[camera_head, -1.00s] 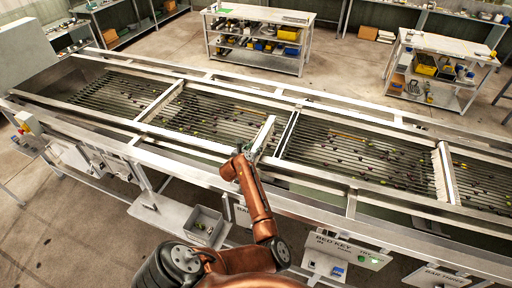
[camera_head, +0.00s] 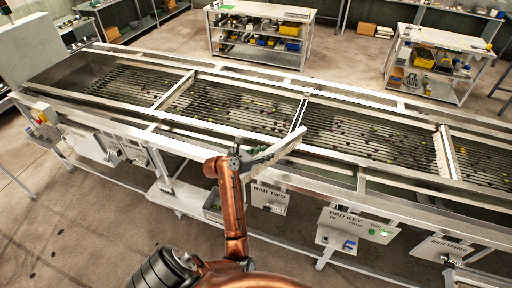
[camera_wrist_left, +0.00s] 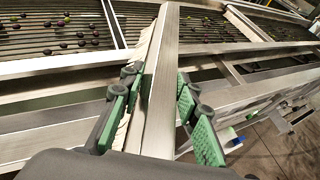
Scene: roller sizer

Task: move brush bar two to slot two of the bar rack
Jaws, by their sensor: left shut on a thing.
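My left gripper (camera_head: 243,160) is shut on a long pale metal brush bar, brush bar two (camera_head: 276,150). In the head view the bar slants up to the right, above the near rail of the sizer. In the left wrist view the bar (camera_wrist_left: 160,80) runs away from me between the green finger pads, with pale bristles along its left side. A plate marked BAR TWO (camera_head: 268,197) hangs on the near side, just below the bar. I cannot make out the slots of the bar rack. My right gripper is not in view.
Two other brush bars lie across the roller beds, one at left (camera_head: 174,92) and one at right (camera_head: 441,152). Dark and green fruits lie on the rollers.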

